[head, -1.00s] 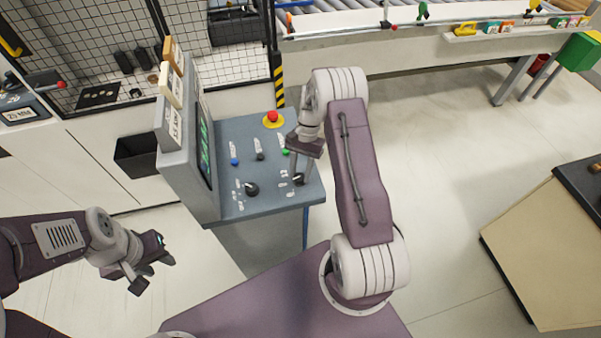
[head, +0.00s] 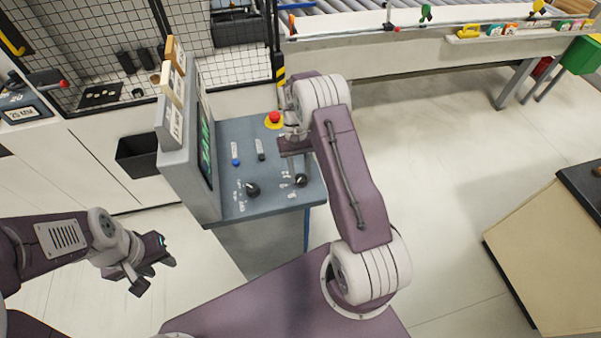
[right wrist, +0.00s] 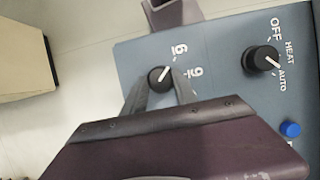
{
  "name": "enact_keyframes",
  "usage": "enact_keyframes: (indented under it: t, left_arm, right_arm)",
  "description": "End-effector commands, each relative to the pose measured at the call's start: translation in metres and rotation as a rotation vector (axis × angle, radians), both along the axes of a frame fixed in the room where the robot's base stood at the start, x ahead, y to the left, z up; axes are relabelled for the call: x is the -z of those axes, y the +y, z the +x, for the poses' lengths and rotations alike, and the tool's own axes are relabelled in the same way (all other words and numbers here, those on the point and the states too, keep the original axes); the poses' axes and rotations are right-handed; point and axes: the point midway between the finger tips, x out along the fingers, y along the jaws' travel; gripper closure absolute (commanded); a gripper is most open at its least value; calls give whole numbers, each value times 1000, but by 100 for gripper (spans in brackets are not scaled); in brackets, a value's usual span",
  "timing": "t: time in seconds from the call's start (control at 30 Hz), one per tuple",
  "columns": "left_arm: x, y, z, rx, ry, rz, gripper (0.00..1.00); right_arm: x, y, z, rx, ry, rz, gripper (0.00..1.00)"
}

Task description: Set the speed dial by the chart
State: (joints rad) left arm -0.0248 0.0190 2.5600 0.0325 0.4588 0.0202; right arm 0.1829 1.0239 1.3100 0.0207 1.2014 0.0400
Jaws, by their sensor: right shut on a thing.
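The speed dial (head: 302,180) is a black knob at the near right of the blue-grey control panel (head: 268,205). It also shows in the right wrist view (right wrist: 160,77), its white pointer slanting up and right towards a numeral that looks like 6; another looks like 9. My right gripper (head: 296,174) reaches down onto the dial, and its fingers (right wrist: 160,88) are shut on it from both sides. My left gripper (head: 152,279) is empty and open, low on the left, away from the panel. I cannot make out which card is the chart.
A second black knob (right wrist: 262,60), marked OFF, HEAT and AUTO, sits beside the dial. A blue button (head: 235,162), a small black switch (head: 261,157) and a red emergency stop (head: 274,118) are further back. A screen housing (head: 180,150) with cards on top (head: 173,85) stands left.

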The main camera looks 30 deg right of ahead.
Motion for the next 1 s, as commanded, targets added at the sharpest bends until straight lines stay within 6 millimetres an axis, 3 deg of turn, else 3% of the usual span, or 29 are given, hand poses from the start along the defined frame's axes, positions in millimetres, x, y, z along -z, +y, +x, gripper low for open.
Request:
enact_keyframes:
  t: [0.47, 0.5, 0.57, 0.87, 1.0]
  left_arm:
    - [0, 0, 0, 0, 0, 0, 64]
    - [0, 0, 0, 0, 0, 0, 64]
    - [0, 0, 0, 0, 0, 0, 64]
    - [0, 0, 0, 0, 0, 0, 64]
    - [9, 0, 0, 0, 0, 0, 64]
  right_arm:
    - [-2, -1, 4, -15, -13, -2, 100]
    - [-2, -1, 4, -15, -13, -2, 64]
    - [-2, -1, 3, -15, -12, -2, 47]
    - [-1, 0, 2, -14, -5, -1, 44]
    - [-12, -2, 9, -14, -10, -2, 44]
